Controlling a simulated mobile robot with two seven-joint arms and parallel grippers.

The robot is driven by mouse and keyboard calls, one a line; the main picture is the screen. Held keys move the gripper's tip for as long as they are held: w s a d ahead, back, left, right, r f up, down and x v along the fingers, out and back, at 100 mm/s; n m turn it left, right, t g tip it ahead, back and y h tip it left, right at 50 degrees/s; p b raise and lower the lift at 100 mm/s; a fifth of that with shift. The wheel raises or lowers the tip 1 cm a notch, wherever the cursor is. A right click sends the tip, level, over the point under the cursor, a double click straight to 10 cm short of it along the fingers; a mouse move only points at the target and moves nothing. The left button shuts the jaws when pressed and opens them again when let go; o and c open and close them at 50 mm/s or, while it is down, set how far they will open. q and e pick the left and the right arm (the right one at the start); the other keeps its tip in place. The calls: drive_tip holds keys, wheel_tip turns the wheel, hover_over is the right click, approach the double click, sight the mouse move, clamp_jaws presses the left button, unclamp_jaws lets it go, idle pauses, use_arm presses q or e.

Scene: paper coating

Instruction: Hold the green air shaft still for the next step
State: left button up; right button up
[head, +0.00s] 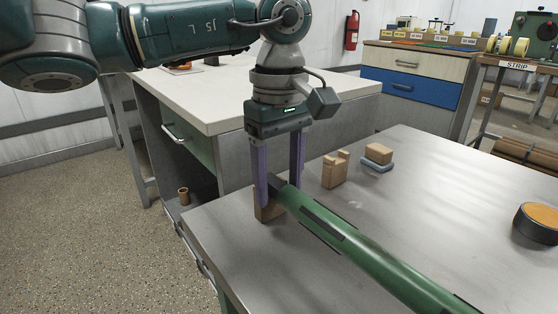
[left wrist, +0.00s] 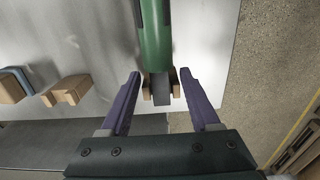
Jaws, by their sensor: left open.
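The green air shaft (head: 355,248) lies across the grey metal table, running from its far left end toward the lower right of the head view. Its dark end journal rests in a wooden notched block (head: 268,210). My left gripper (head: 279,190) is open, pointing down over this end, with one purple finger on each side of it. In the left wrist view the shaft (left wrist: 155,40) ends between the two open fingers (left wrist: 158,82), with gaps on both sides. I cannot tell whether the fingers reach below the shaft. My right gripper is not in view.
A second notched wooden block (head: 336,170) stands on the table behind the shaft, beside a wood-topped block with a blue-grey base (head: 377,157). A dark round container with an orange top (head: 537,222) is at the right. A white-topped workbench (head: 215,100) stands behind my gripper.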

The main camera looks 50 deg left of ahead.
use_arm(q)
drive_tip(key=shift+c, duration=0.2)
clamp_jaws()
idle(1.6)
